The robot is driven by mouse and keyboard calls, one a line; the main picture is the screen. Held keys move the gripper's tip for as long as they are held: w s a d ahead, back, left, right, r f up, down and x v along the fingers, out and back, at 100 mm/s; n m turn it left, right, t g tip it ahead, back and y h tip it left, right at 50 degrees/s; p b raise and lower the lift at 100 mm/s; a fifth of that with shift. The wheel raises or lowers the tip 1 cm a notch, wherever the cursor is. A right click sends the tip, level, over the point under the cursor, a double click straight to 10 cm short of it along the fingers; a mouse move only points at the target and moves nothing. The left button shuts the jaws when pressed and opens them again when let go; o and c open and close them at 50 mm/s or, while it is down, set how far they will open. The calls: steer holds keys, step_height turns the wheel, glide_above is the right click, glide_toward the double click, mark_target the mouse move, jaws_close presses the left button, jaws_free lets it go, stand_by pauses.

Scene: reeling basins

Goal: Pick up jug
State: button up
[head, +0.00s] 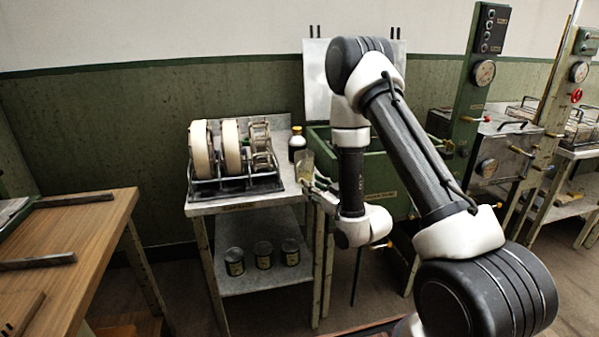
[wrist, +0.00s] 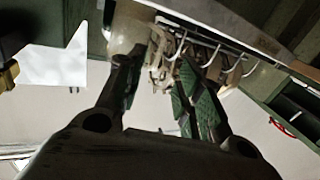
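The jug (head: 305,164) appears as a pale yellowish, see-through vessel at the right edge of the small metal table (head: 235,206), partly hidden by my gripper. In the wrist view a pale rounded body, which looks like the jug (wrist: 130,28), is beyond the left fingertip. My gripper (head: 318,186) is beside the jug at about table-top height, to its right and low. In the wrist view the fingers of my gripper (wrist: 158,72) are apart with a gap between their green pads. I see nothing clearly clamped between them. Whether a finger touches the jug is unclear.
A dark bottle with a yellow cap (head: 297,144) stands just behind the jug. A reeling machine with pale wheels (head: 232,150) fills the table's middle. Several tins (head: 263,254) stand on the lower shelf. A green cabinet (head: 378,175) is close on the right.

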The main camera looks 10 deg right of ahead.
mark_target(301, 176)
steer(key=x, duration=0.7)
steer(key=shift+w, duration=0.35)
steer(key=shift+c, duration=0.4)
jaws_close()
